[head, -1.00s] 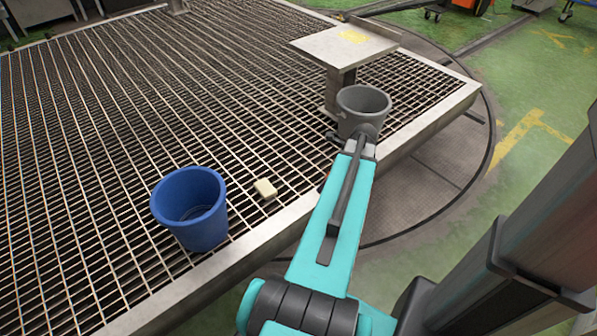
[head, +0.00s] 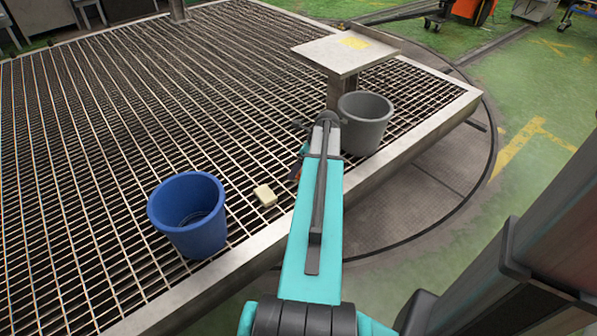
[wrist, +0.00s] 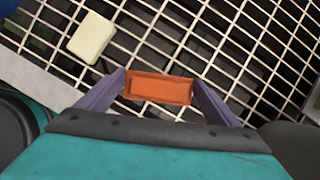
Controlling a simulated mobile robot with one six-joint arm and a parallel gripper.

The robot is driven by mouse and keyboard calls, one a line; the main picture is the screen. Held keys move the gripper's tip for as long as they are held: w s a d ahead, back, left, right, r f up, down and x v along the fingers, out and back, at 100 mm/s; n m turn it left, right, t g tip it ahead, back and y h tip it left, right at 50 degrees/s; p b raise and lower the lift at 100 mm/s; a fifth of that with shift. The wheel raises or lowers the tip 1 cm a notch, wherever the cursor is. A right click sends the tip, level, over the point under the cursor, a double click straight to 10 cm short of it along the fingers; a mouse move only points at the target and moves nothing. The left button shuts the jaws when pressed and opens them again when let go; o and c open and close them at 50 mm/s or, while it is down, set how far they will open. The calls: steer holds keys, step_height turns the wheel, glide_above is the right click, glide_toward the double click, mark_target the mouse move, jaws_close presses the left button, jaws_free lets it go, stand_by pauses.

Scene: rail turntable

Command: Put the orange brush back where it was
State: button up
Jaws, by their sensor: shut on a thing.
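My gripper (wrist: 160,90) is shut on the orange brush (wrist: 158,88), which shows in the wrist view as an orange block between the two purple-grey fingers. The grating lies below it. In the head view my own arm hides most of the gripper and the brush. The arm's end is just left of the grey bucket (head: 366,124), beside it and not over its mouth. A blue bucket (head: 188,218) stands on the grating at lower left. Where the brush was before does not show.
A cream block (head: 265,195) lies on the grating between the buckets; it also shows in the wrist view (wrist: 90,38). A small metal table (head: 325,57) with a yellow patch stands behind the grey bucket. The left grating (head: 90,130) is mostly clear.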

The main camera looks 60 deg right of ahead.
steer(key=shift+w+d, duration=0.15)
steer(key=shift+w, duration=0.35)
steer(key=shift+f+b, duration=0.7)
steer(key=shift+f, duration=1.1)
steer(key=o, duration=0.8)
steer(key=shift+f, duration=0.1)
steer(key=p+v, duration=0.3)
steer(key=v, duration=0.9)
steer(key=shift+r, duration=0.25)
